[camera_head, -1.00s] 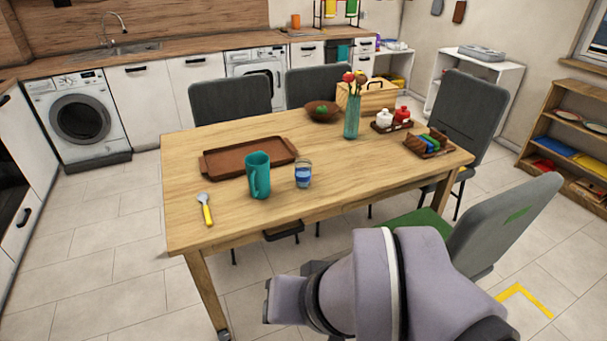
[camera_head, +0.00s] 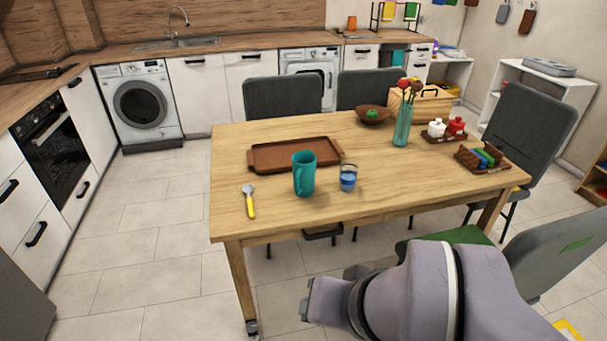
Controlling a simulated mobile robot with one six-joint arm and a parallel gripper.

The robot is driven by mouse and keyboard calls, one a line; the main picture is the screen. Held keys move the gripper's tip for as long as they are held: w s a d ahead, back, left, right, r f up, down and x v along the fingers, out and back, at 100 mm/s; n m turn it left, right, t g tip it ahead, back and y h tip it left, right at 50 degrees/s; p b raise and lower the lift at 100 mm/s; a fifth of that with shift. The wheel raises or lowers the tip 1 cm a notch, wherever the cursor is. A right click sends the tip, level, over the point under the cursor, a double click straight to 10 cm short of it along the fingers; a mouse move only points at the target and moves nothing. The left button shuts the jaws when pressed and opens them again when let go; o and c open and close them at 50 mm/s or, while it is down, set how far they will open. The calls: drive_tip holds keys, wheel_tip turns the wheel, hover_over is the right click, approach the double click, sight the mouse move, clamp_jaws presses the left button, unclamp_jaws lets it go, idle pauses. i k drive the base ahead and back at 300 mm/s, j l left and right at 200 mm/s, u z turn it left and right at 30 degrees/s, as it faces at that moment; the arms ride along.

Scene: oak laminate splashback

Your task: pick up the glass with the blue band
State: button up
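The glass with the blue band (camera_head: 348,178) stands upright on the wooden table (camera_head: 290,211), near its front edge. My arm reaches in from the bottom right, in front of the table and apart from the glass. The fingers of my gripper do not show clearly; only grey-violet arm parts are in view, so I cannot see whether it is open or shut.
A brown tray (camera_head: 268,158) lies behind the mug. A yellow-handled spoon (camera_head: 249,201) lies to the left. A vase with flowers (camera_head: 402,126), a brown bowl (camera_head: 372,117) and a caddy (camera_head: 468,158) stand further right. A grey chair (camera_head: 560,243) is at the right front.

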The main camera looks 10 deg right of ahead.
sight(348, 169)
drive_tip(key=i+l+z, duration=0.1)
drive_tip(key=i+z, duration=0.2)
drive_tip(key=i, duration=0.3)
drive_tip(key=i+z, duration=0.3)
drive_tip(key=i, duration=0.3)
